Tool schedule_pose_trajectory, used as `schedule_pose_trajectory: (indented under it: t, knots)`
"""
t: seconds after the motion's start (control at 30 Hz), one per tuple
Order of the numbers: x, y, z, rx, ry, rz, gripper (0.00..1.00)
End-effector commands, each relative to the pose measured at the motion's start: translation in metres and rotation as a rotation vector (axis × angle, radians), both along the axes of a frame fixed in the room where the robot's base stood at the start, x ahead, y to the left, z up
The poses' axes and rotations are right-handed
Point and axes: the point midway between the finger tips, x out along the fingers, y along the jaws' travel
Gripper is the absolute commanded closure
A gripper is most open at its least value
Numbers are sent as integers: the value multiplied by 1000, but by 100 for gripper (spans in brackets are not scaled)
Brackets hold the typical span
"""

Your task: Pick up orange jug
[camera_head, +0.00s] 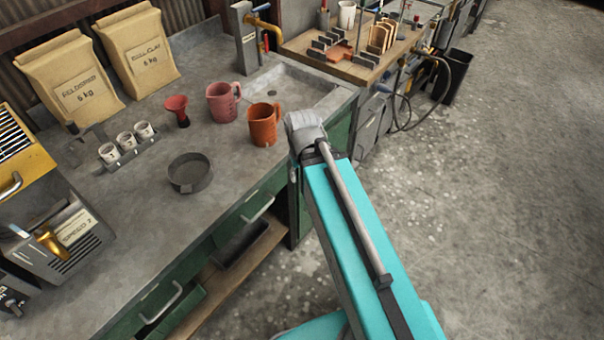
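The orange jug (263,126) stands upright on the grey bench top, near the bench's right end, in front of the sink. A pink-red jug (222,103) stands just behind it to the left. My turquoise arm reaches up from the bottom right, and its grey end lies just right of the orange jug, over the bench edge. My gripper's fingers cannot be made out, so I cannot tell whether they are open or shut. A gap seems to show between the arm's end and the jug.
Left of the jugs are a red funnel (177,111), a dark round pan (190,173) and a rack of white cups (127,144). Two paper sacks (138,50) stand at the back. A tap (262,28) rises behind the sink (290,88). Bench space in front of the orange jug is clear.

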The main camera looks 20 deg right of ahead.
Motion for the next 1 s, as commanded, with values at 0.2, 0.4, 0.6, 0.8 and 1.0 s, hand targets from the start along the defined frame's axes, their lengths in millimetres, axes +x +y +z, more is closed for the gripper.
schedule_pose_trajectory:
  t: [0.2,0.4,0.6,0.8,1.0]
  knots:
    - [0,0,0,1,0,-2,46]
    - [3,0,0,3,-2,3,39]
    - [23,-5,0,30,-20,70,39]
    - [66,-17,1,86,-70,233,39]
    - [120,-38,4,139,-157,445,39]
